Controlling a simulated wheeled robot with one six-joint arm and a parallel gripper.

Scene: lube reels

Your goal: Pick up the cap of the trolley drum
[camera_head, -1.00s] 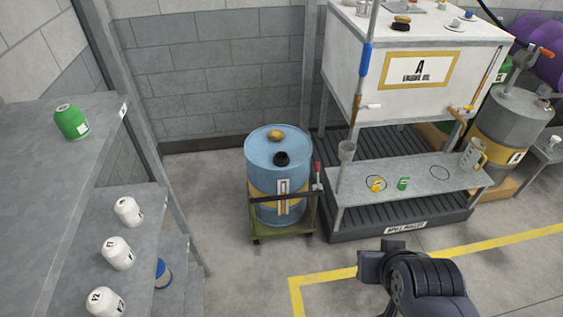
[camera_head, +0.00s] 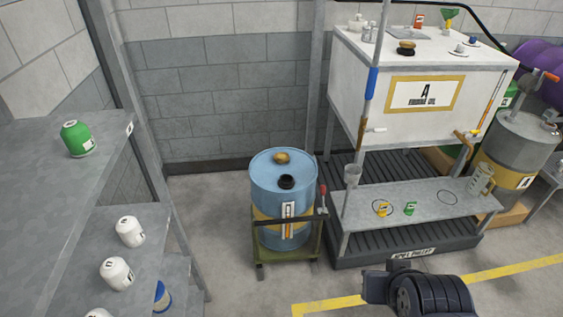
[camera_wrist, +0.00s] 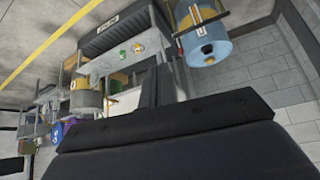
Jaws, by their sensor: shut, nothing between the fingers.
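The trolley drum (camera_head: 270,195) is a blue drum with a yellow band, upright on a low green trolley (camera_head: 290,258). On its lid are a brown-yellow cap-like piece (camera_head: 282,157) toward the back and a black round piece (camera_head: 286,182) nearer the front. I cannot tell for certain which is the cap. The drum also shows upside down at the top of the wrist view (camera_wrist: 218,50). My gripper (camera_head: 378,286) is low in the head view, right of and well apart from the drum. It is shut and empty; its dark body fills the bottom of the wrist view.
A white tank (camera_head: 390,100) on a stand with a grey shelf (camera_head: 425,205) is right of the drum. A grey shelf unit (camera_head: 60,190) with white and green containers is at left. A grey drum (camera_head: 510,150) stands far right. Clear floor lies before the trolley.

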